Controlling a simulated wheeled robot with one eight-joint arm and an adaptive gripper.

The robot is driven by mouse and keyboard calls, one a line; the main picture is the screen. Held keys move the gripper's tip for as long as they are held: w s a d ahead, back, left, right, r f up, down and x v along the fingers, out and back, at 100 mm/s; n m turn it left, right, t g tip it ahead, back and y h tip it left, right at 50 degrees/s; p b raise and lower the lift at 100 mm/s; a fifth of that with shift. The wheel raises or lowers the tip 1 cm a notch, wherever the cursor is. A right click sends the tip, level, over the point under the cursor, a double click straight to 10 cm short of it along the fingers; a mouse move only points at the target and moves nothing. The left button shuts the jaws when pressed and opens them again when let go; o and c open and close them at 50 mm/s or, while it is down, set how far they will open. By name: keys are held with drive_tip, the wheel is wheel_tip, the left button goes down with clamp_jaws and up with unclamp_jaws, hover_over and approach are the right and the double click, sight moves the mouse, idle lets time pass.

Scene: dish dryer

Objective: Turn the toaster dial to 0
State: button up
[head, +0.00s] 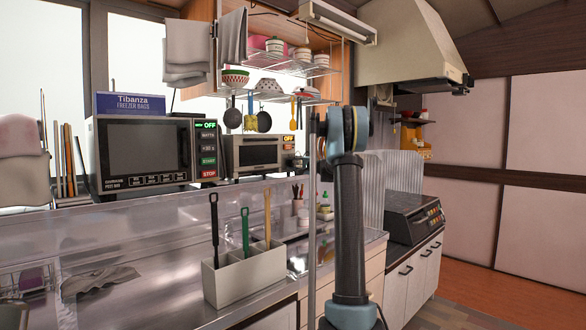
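The toaster (257,153) is a small silver oven with a dark front window, on the raised metal shelf right of the microwave. Its narrow control panel is at its right side, with a lit "OFF" label (289,138) above it. The dial is too small to make out, and its setting cannot be read. My arm (348,220) stands upright to the right of the toaster in the picture. My gripper cannot be made out in this view.
A microwave (145,150) with a blue freezer bags box (130,104) on top stands left. A utensil holder (243,277) with several upright utensils is on the counter in front. Pans and ladles hang from a wire rack (290,95) above the toaster.

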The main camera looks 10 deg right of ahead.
drive_tip(key=o, duration=0.4)
drive_tip(key=shift+a+f, duration=0.1)
drive_tip(key=shift+f, duration=0.1)
drive_tip(key=shift+o, duration=0.2)
drive_tip(key=shift+r, duration=0.1)
drive_tip(key=v, duration=1.2)
